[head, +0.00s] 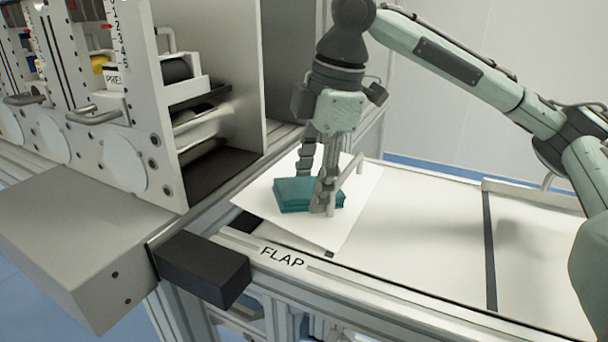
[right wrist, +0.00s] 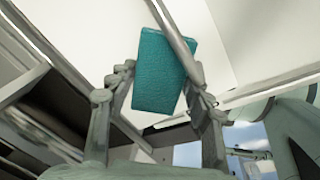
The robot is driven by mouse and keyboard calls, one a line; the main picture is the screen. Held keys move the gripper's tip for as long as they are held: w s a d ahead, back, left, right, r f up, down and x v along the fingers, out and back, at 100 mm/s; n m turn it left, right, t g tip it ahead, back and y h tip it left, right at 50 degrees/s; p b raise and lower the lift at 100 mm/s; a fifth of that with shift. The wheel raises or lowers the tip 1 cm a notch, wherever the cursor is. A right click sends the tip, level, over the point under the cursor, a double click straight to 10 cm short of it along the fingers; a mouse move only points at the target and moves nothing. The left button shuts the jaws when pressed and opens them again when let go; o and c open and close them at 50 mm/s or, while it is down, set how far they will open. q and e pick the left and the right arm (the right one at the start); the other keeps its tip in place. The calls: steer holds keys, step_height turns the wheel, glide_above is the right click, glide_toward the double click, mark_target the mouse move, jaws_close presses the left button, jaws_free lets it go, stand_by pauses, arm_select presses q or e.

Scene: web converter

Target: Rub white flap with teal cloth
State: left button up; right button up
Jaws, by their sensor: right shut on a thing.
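The teal cloth (head: 292,194) is a folded, layered pad lying on the white flap (head: 350,210). My right gripper (head: 317,190) points down at the cloth, its fingers on either side, shut on it. The right wrist view shows the cloth (right wrist: 165,72) between the fingers, with a thin light bar crossing in front of its right side. The white flap is a flat sheet, turned at an angle on the bed; it fills the area behind the cloth in the wrist view (right wrist: 222,40). My left gripper is not in view.
The rail labelled FLAP (head: 283,257) runs along the front edge. A black block (head: 203,268) juts out at its left end. The grey machine housing (head: 110,150) with rollers stands close at left. The light bed (head: 430,235) to the right is clear up to a dark strip.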

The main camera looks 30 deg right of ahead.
steer(key=shift+s+d+f+g+p, duration=0.3)
steer(key=shift+s+p, duration=0.2)
steer(key=shift+p, duration=0.3)
steer(key=shift+w+a+r+p, duration=0.25)
steer(key=shift+w+a+p, duration=0.05)
steer(key=shift+w+p, duration=0.3)
steer(key=shift+w+a, duration=0.1)
steer(key=shift+w, duration=0.1)
steer(key=shift+w+a, duration=0.15)
steer(key=shift+w, duration=0.2)
steer(key=shift+w+a+r, duration=0.2)
steer(key=shift+w+a, duration=0.2)
steer(key=shift+w, duration=0.3)
steer(key=shift+w+a+r, duration=0.25)
steer(key=shift+w+a, duration=0.2)
steer(key=shift+w, duration=0.2)
steer(key=shift+w+a+r, duration=0.2)
steer(key=shift+w+a, duration=0.2)
steer(key=shift+w, duration=0.3)
steer(key=shift+s+d+r, duration=0.1)
steer(key=shift+s+r, duration=0.05)
steer(key=shift+r, duration=0.85)
steer(key=shift+s+d+r, duration=0.1)
steer(key=shift+s+r, duration=0.05)
steer(key=shift+r, duration=0.8)
steer(key=shift+s+d+r, duration=0.1)
steer(key=shift+s+r, duration=0.05)
steer(key=shift+r, duration=0.85)
steer(key=shift+r, duration=0.15)
